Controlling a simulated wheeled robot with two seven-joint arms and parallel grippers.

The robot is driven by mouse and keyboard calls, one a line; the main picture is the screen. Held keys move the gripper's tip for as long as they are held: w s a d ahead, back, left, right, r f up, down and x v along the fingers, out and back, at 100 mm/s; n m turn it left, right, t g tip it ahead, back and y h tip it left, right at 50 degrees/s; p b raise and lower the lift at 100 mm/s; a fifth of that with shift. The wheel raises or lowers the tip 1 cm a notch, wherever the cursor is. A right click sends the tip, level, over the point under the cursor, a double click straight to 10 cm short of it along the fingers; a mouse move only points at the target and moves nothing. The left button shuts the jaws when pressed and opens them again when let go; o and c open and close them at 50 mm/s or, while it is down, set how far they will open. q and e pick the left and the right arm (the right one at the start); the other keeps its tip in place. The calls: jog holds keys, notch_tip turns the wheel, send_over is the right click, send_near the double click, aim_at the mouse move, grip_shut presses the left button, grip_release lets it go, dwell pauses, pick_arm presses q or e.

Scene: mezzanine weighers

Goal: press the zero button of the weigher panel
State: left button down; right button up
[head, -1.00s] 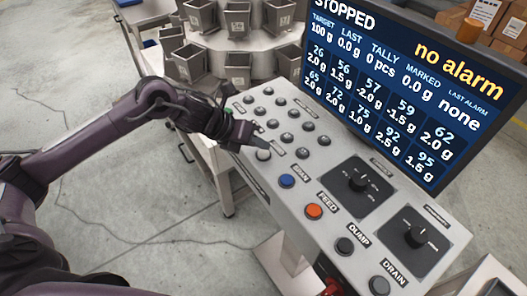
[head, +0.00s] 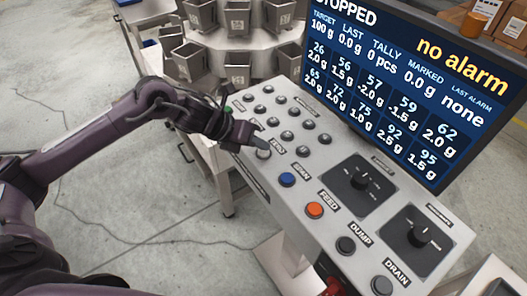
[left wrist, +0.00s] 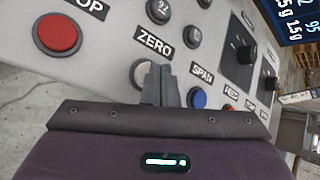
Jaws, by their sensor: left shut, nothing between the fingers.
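The weigher panel (head: 330,172) is a sloped grey console with rows of buttons. Its zero button (head: 263,154) is pale and round, at the panel's near left edge, partly hidden by my gripper. In the left wrist view the button (left wrist: 137,74) shows below its black ZERO label (left wrist: 155,43). My left gripper (head: 261,146) is shut and empty, its tips low over the panel right at this button. In the wrist view the fingers (left wrist: 160,82) overlap the button's right side. I cannot tell whether they touch it. My right gripper is not in view.
A red button (left wrist: 57,34) lies left of zero in the wrist view. Blue (head: 287,180) and orange (head: 314,210) buttons follow along the near edge. Small dark buttons (head: 287,135) sit just beyond the gripper. A screen (head: 410,85) rises behind, reading STOPPED and no alarm.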

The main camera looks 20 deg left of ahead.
aim_at(259, 152)
pick_arm(q)
jog(key=shift+f+b, duration=0.4)
jog(key=shift+b, duration=0.1)
dwell(0.7)
jog(key=shift+r, duration=0.1)
jog(key=shift+r+p, duration=0.5)
jog(key=shift+r, duration=0.25)
jog(key=shift+r+p, duration=1.65)
jog(key=shift+r, duration=0.95)
jog(key=shift+f, duration=0.1)
